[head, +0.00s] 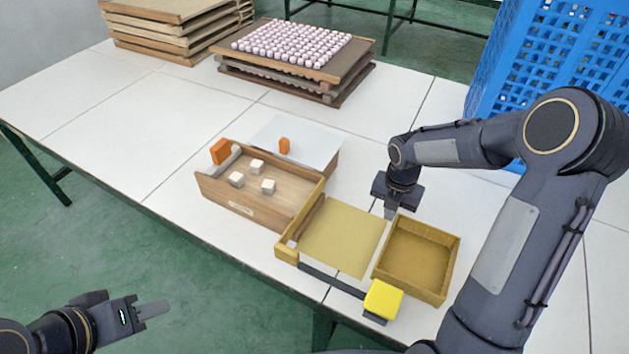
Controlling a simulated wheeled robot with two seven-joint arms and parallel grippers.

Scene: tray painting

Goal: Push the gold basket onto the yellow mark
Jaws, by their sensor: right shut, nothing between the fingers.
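The gold basket (408,284) is an open, empty, square box standing on the white table. A flat, pale yellow square, which I take as the yellow mark (345,235), lies just left of the basket, and the basket is beside it, not on it. My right gripper (390,212) is shut and empty, pointing down at the basket's far left corner; I cannot tell whether it touches the basket. My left gripper (152,309) is off the table's front edge at the lower left, far from the basket; its finger opening is unclear.
A wooden tray (240,208) with white cubes and an orange block stands left of the mark. A bright yellow block (383,298) on a dark strip lies before the basket. Stacked trays (295,80) and a blue crate (550,60) stand behind. The table's left side is clear.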

